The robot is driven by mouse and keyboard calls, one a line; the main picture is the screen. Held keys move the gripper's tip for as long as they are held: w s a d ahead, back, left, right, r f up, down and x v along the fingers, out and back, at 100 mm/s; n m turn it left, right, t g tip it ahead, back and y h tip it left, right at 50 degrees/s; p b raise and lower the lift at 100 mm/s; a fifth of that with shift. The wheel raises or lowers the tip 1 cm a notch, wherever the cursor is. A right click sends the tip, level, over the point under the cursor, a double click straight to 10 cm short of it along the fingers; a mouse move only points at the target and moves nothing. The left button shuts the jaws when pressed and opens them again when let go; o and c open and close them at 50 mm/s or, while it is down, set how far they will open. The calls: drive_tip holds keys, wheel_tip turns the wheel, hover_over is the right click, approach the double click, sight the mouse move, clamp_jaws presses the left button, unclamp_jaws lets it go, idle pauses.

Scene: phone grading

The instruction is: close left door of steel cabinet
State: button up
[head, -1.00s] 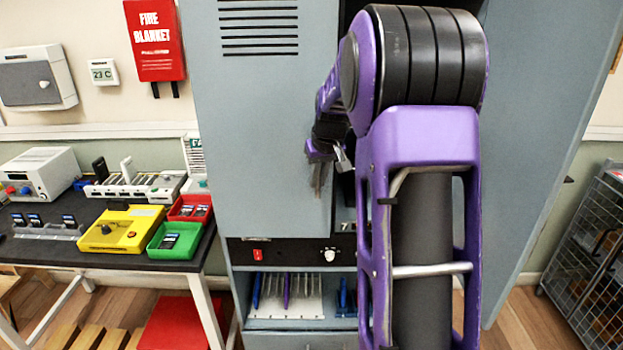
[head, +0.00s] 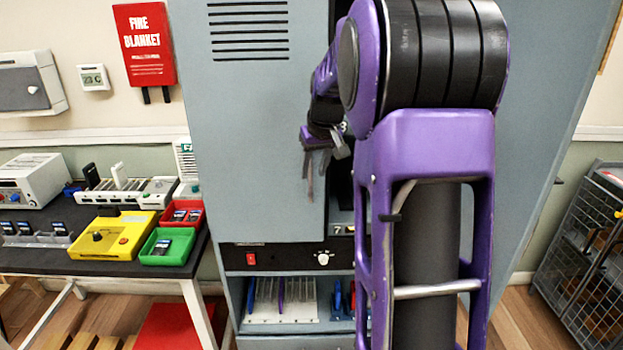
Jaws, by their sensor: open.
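The steel cabinet (head: 222,290) stands in the centre, grey-blue. Its left door (head: 255,150), with dark vent slots near the top, covers the left half and looks flush or nearly flush with the front; I cannot tell if it is fully shut. The right door (head: 545,110) stands swung wide open on the right, partly behind my arm. A dark strip of the interior shows beside the left door's right edge. My gripper (head: 316,172) is open and empty, in front of the left door near that edge. Contact with the door cannot be told.
A dark bench (head: 100,265) on the left holds a yellow device (head: 115,236), a green tray (head: 168,247) and a red tray (head: 184,214). A wire cage (head: 590,250) stands at the right. Under the left door is an open shelf (head: 282,298).

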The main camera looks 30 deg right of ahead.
drive_tip(key=v, duration=1.2)
drive_tip(key=shift+r+p, duration=0.2)
drive_tip(key=shift+p, duration=0.1)
